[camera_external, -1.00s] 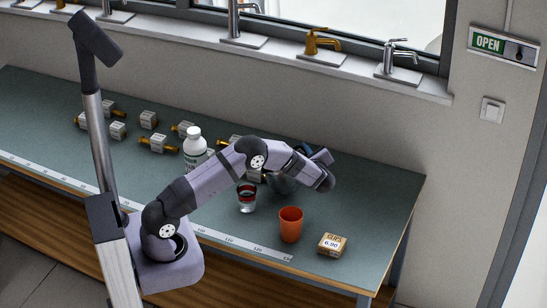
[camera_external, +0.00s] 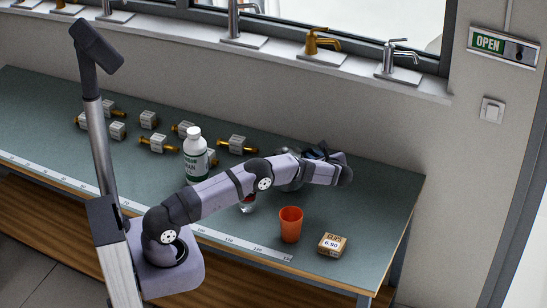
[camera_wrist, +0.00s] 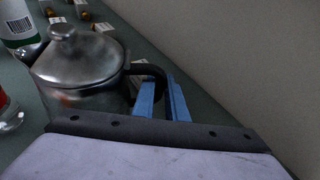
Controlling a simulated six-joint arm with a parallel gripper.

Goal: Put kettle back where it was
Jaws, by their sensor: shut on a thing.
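The kettle (camera_wrist: 80,68) is a dull silver metal pot with a knobbed lid and a dark handle, filling the left of the wrist view. My gripper (camera_wrist: 162,95), with blue fingers, is shut on the kettle's handle (camera_wrist: 150,72). In the external view the kettle (camera_external: 291,184) is mostly hidden behind my arm, toward the back of the bench. It looks upright. I cannot tell whether its base touches the bench.
A white bottle (camera_external: 195,152) stands left of my arm. A glass with red (camera_external: 248,206) is partly hidden below my arm. An orange cup (camera_external: 290,224) and a small price box (camera_external: 332,244) stand in front. Several tagged brass fittings (camera_external: 158,143) lie left. The bench's right end is clear.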

